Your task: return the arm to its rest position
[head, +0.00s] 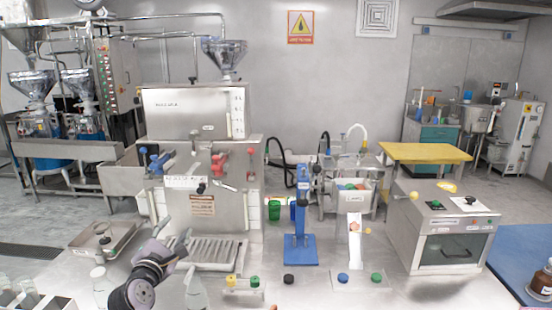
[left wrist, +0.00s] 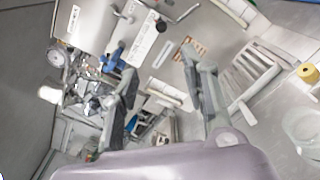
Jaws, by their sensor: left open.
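My left gripper (head: 176,247) is in front of the steel grinder machine (head: 195,130), beside the slotted drip tray (head: 215,255). The arm comes up from the bottom left of the head view. In the left wrist view the two dark fingers of the left gripper (left wrist: 163,88) stand apart with nothing held between them. The machine's front with its blue knob (left wrist: 112,58) shows beyond the fingers, and the slotted tray (left wrist: 252,75) lies to their right. My right gripper is in neither view.
A blue stand (head: 300,225) and a steel box with a glass front (head: 445,235) stand to the right. Coloured knobs (head: 342,278) sit at the counter's front. A flat steel pan (head: 103,238) and clear glassware (head: 195,290) are close to the left arm.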

